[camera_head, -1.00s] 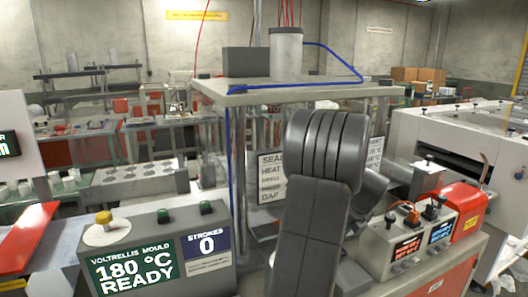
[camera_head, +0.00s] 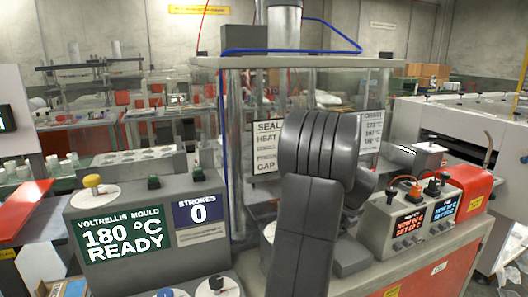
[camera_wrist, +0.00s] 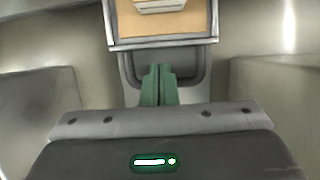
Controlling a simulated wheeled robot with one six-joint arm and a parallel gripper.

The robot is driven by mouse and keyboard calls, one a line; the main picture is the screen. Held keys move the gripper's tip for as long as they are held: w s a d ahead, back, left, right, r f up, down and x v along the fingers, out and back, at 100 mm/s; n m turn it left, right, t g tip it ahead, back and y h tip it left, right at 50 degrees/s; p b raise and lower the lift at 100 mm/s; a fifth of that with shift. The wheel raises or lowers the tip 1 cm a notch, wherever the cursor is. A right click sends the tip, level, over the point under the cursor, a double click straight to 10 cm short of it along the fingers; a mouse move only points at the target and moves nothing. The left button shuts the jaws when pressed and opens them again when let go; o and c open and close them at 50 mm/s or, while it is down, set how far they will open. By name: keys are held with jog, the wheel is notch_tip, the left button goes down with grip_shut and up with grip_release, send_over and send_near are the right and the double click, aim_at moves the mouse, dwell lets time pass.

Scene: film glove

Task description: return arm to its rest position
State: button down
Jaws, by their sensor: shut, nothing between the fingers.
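My gripper (camera_wrist: 159,85) shows in the wrist view, its two green fingers together and nothing between them. Beyond the fingertips, in the wrist view, is a metal-framed tan panel (camera_wrist: 165,22) with a pale object at the top edge. In the head view my dark grey arm stands folded in front of the press, and the gripper itself does not show there.
A clear-walled press (camera_head: 300,62) stands behind my arm. A control box (camera_head: 150,235) reading 180 °C READY is at left. A controller box (camera_head: 408,222) with two displays and a red unit (camera_head: 465,190) stand at right. A white machine (camera_head: 455,115) is further right.

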jog(key=s+d+b, duration=0.1)
jog(key=s+b, duration=0.1)
jog(key=s, duration=0.2)
jog(key=s+d+b, duration=0.2)
jog(key=s+b, duration=0.1)
jog(key=s, duration=0.2)
jog(key=s+d+b, duration=0.2)
jog(key=s+b, duration=0.1)
jog(key=s, duration=0.1)
jog(key=shift+s+d+f, duration=0.15)
jog(key=shift+s+d, duration=0.05)
jog(key=p+v, duration=0.2)
jog(key=v, duration=0.8)
jog(key=shift+r, duration=0.2)
jog(key=shift+a, duration=0.1)
